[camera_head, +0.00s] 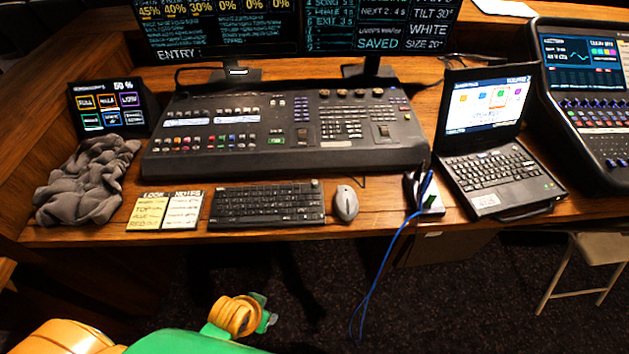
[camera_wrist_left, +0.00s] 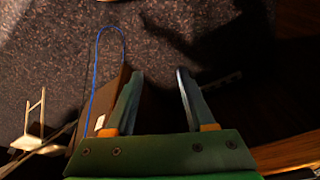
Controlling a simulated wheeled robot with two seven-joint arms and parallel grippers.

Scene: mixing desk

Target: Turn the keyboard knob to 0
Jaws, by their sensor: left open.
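The black keyboard (camera_head: 266,206) lies near the front edge of the wooden desk. Its small round knob (camera_head: 314,184) is at the keyboard's far right corner; its setting is too small to read. My left gripper (camera_head: 268,312) is low in the head view, in front of the desk and well apart from the keyboard. In the left wrist view the gripper (camera_wrist_left: 156,92) has its two fingers spread with nothing between them, over the dark floor. The keyboard does not show in that view. My right gripper is not in view.
A mouse (camera_head: 346,203) sits right of the keyboard, paper notes (camera_head: 164,210) left of it. The mixing console (camera_head: 285,130) stands behind. A blue cable (camera_head: 385,255) hangs over the desk edge near the laptop (camera_head: 500,165). A grey cloth (camera_head: 88,182) lies at left.

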